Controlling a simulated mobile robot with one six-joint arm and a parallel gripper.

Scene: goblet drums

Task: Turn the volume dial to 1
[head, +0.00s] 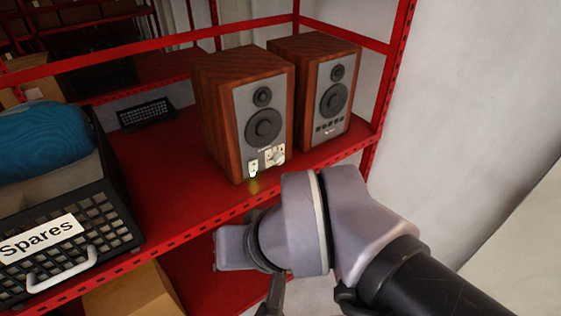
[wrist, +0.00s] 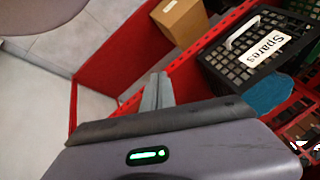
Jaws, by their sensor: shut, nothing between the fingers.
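The volume dial (head: 275,155) is a small pale knob on a light plate, low on the front of the left wooden speaker (head: 263,110). Its pointer and numbers are too small to read. A small white switch plate (head: 253,167) with a green glow sits left of it. My gripper (wrist: 157,80) is shut and empty in the wrist view. In the head view my wrist is in front of and below the speaker, apart from the dial, and my fingertips cannot be clearly made out. The wrist view does not show the dial.
A second speaker (head: 332,95) stands to the right on the red shelf (head: 170,185). A black crate (head: 120,215) labelled Spares, holding a blue item (head: 40,135), is at left. A keyboard (head: 146,114) lies behind. A red upright (head: 391,80) bounds the right. A cardboard box (head: 135,292) is below.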

